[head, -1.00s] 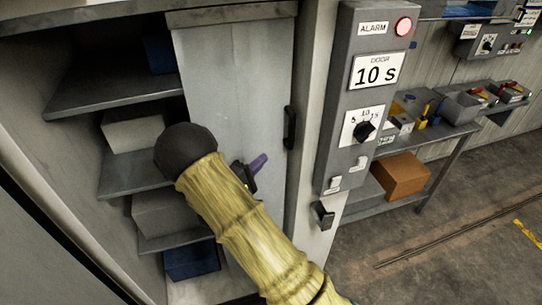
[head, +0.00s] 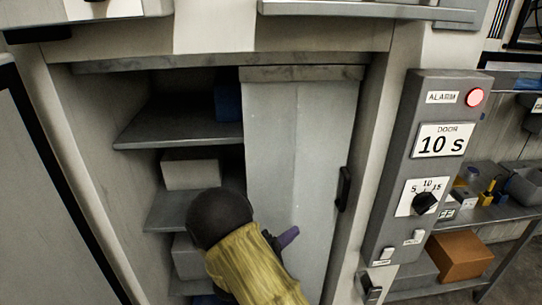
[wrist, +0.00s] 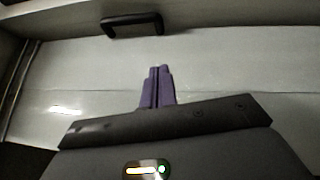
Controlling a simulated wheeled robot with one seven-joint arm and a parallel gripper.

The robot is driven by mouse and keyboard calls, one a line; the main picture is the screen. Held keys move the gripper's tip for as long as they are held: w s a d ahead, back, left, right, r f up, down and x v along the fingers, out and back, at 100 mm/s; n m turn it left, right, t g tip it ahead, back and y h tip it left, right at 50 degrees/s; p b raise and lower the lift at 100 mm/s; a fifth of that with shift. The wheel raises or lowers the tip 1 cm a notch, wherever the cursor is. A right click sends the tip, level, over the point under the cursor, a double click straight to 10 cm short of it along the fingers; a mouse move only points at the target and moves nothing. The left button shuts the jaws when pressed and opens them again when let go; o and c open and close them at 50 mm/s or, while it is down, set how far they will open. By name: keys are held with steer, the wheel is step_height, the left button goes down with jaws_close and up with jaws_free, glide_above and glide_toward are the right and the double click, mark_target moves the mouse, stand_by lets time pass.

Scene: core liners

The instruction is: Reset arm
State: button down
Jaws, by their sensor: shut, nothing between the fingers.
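My arm, in a yellow ribbed sleeve with a dark rounded joint, reaches up from the bottom of the head view. My gripper (head: 289,236) has purple fingers, and only their tips show past the sleeve, in front of the grey sliding door (head: 300,150). In the wrist view my gripper (wrist: 158,85) is shut and empty, its fingers pointing at the door (wrist: 230,65). A black door handle (wrist: 132,24) lies beyond the fingertips. I cannot tell whether the fingers touch the door.
The cabinet's left side is open, with grey shelves (head: 180,125) holding pale boxes (head: 191,174) and a blue bin (head: 228,102). A control panel (head: 398,170) with a lit red alarm lamp (head: 474,98) stands right.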

steer(key=w+d+m+y, duration=0.2)
steer(key=w+y, duration=0.2)
steer(key=y, duration=0.1)
steer(key=s+d+r+m+g+y, duration=0.1)
steer(key=s+d+m+g+y, duration=0.1)
steer(key=s, duration=0.9)
steer(key=s+d+r+m+g+y, duration=0.1)
steer(key=s+d+m+g+y, duration=0.1)
steer(key=s+m+g+y, duration=0.2)
steer(key=s+g+y, duration=0.3)
steer(key=s+y, duration=0.1)
steer(key=s, duration=0.3)
steer(key=shift+s+m+y, duration=0.15)
steer(key=shift+m+y, duration=0.15)
steer(key=shift+m, duration=0.1)
